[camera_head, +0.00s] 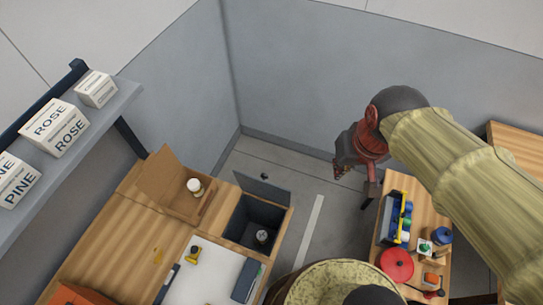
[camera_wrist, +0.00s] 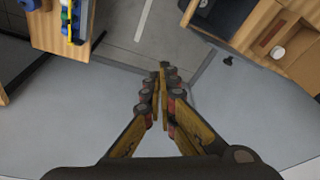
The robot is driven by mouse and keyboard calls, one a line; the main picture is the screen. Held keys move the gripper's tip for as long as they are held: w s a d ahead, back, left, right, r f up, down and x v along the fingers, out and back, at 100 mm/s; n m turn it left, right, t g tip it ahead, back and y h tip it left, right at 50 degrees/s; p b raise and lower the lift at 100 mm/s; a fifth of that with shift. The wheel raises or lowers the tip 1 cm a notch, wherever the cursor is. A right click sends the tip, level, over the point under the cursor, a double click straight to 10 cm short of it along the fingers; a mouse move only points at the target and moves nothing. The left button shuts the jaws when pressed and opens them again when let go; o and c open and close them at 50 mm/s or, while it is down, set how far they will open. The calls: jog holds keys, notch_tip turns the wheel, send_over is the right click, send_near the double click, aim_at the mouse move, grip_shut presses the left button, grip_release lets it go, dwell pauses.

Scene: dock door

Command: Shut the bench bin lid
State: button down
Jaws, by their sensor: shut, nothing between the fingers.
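A dark bin (camera_head: 252,222) is set in the far right end of the wooden bench, with a small round item inside. Its dark lid (camera_head: 264,188) stands raised along the far side, so the bin is open. Left of it is a wooden compartment (camera_head: 192,203) with a brown flap (camera_head: 165,178) also raised and a white-topped jar (camera_head: 194,185) in it. I cannot tell for sure which is the bench bin. My gripper (camera_head: 343,172) is shut and empty, in the air right of the dark lid and apart from it. In the wrist view my gripper (camera_wrist: 162,72) has its fingertips together; the dark bin (camera_wrist: 222,14) is partly cut off.
A small wooden table (camera_head: 408,190) at right holds a blue tray (camera_head: 392,218), a red round pot (camera_head: 396,264) and jars. A wall shelf (camera_head: 85,125) with ROSE and PINE boxes is at left. Grey walls close the back. Floor (camera_head: 315,200) between bench and table is clear.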

aim_at(265, 187)
jog(key=w+a+f+m+g+p, duration=0.2)
jog(key=w+a+m+p, duration=0.1)
jog(key=w+a+p, duration=0.3)
jog(key=w+a+f+m+g+p, duration=0.25)
jog(key=w+a+p, duration=0.25)
jog(key=w+a, duration=0.3)
jog(key=s+a+f, duration=0.2)
jog(key=s+f, duration=0.2)
jog(key=f, duration=0.6)
jog(key=shift+s+a+f+t+p, duration=0.15)
jog(key=shift+s+t+p, duration=0.05)
jog(key=shift+t+p, duration=0.2)
jog(key=shift+a, duration=0.1)
